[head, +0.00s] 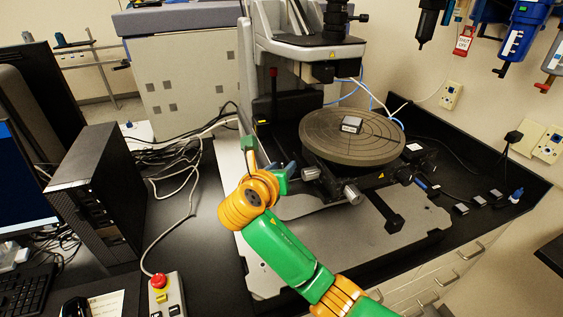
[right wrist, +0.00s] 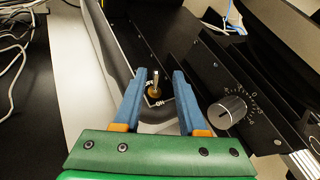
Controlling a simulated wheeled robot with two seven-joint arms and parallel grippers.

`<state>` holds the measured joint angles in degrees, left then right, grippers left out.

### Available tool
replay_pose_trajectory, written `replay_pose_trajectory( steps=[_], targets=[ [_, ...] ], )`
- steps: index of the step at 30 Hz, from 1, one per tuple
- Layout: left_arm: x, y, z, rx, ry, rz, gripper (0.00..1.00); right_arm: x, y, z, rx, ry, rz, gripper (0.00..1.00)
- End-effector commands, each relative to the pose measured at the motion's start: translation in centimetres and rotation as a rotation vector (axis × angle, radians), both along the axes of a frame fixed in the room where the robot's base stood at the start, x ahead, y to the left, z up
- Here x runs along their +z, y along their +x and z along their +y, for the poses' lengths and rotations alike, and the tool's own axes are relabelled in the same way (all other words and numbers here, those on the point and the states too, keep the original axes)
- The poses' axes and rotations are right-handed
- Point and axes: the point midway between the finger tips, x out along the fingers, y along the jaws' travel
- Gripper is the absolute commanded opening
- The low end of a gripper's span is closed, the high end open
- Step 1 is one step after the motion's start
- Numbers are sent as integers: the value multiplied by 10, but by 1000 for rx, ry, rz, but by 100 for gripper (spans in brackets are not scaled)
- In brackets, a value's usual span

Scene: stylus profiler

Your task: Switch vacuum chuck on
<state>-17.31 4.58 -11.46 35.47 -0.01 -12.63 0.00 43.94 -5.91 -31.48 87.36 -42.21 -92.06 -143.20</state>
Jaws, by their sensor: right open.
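The vacuum switch, a small metal toggle with a brass base (right wrist: 155,88), stands on a black panel in the right wrist view. Its lever points up in the picture; white lettering beside it is partly readable as ON, and I cannot tell which setting it is in. My right gripper (right wrist: 160,98) is open, its two blue fingers on either side of the toggle with gaps to it. In the head view the right gripper (head: 268,164) is at the stage's left side and hides the switch. The round grey chuck (head: 330,148) carries a small square sample (head: 351,125). My left gripper is not in view.
The microscope head (head: 318,72) overhangs the chuck. A control box with a red button (head: 158,281) lies at the front left, near a black computer tower (head: 95,195) and loose cables.

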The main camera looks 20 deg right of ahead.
Motion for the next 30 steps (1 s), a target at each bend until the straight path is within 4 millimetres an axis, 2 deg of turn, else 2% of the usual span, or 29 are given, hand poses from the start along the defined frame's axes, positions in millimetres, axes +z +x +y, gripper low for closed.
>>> replay_pose_trajectory(
  steps=[7,8,12,23,30],
  targets=[
    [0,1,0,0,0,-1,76,-3,3,-2,0,2,0,41],
    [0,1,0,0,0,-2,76,-2,3,-2,0,2,0,38],
    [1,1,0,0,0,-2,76,-2,3,-2,0,2,0,0],
    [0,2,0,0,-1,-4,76,-3,2,-2,0,3,-15,0],
    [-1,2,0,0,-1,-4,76,-4,-1,-3,0,5,-120,0]
  ],
)
